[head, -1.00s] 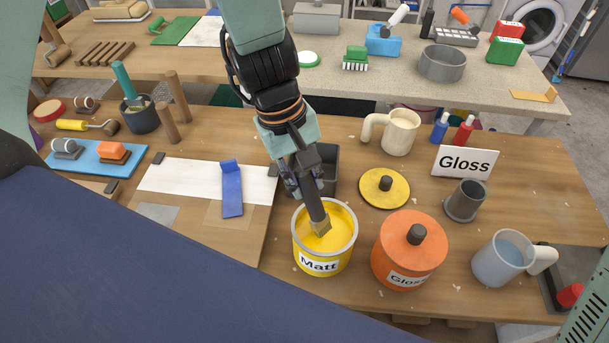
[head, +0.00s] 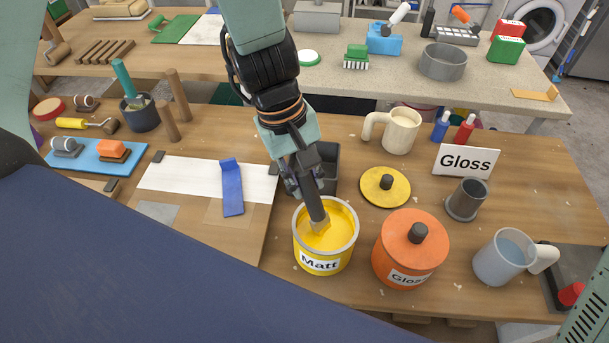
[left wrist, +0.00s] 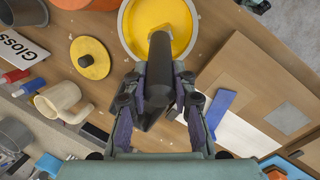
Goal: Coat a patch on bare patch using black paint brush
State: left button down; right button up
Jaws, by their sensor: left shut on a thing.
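My left gripper (head: 306,172) is shut on the black paint brush (head: 314,204), which points down into the open yellow can marked "Matt" (head: 320,263). The bristles are at the yellow paint inside the can; how deep they sit is hard to tell. In the left wrist view the gripper (left wrist: 158,85) holds the dark handle (left wrist: 160,65) over the can (left wrist: 125,25). Left of the can is a wooden board (head: 222,245) with a white strip (head: 190,178), a grey patch (head: 157,212) and a tan patch (head: 208,215). I cannot tell which is the bare patch. My right gripper is not in view.
A blue scraper-like piece (head: 231,190) lies across the white strip and tan patch. The orange Gloss can (head: 410,255) stands close right of the yellow can. A yellow lid (head: 384,188), a dark box (head: 328,165), a cream mug (head: 400,133) and a water jug (head: 500,258) stand nearby.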

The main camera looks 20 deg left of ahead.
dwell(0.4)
pick_arm(q)
jog(key=p+v, duration=0.2)
jog(key=d+p+v, duration=0.1)
jog(key=p+v, duration=0.3)
jog(key=v, duration=0.1)
jog(key=shift+d+r+p, duration=0.15)
jog(key=shift+d+p, duration=0.2)
jog(key=shift+p, duration=0.05)
jog(key=shift+w, duration=0.1)
dwell(0.4)
dwell(0.3)
